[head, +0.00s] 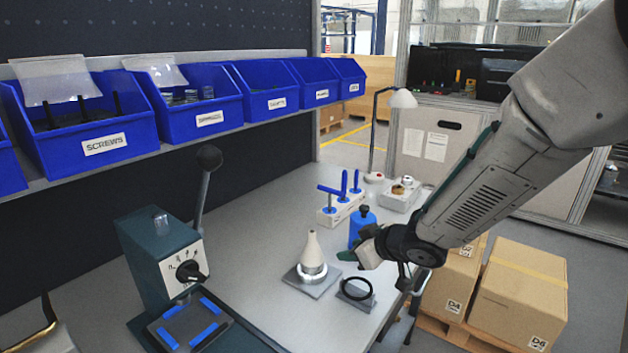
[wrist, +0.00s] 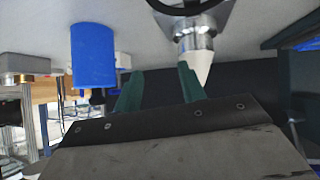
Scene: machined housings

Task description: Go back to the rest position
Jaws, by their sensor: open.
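My gripper (head: 350,256) is above the right part of the workbench, in front of the blue bottle. In the wrist view its two green fingers (wrist: 158,84) stand apart with nothing between them. A cream cone on a metal collar (head: 312,255) stands on a grey plate to the gripper's left; it also shows right of the fingers in the wrist view (wrist: 195,45). A black ring (head: 356,289) rests on a small dark block below the gripper. The blue bottle (head: 359,222) is partly hidden by the gripper; a blue cylinder (wrist: 94,56) shows left of the fingers in the wrist view.
A dark green press (head: 158,262) with a lever stands at the front left. A rack with blue-handled tools (head: 341,207) and a lamp (head: 402,100) are farther back. Blue bins (head: 206,116) line a shelf above. Cardboard boxes (head: 519,290) stand right of the bench.

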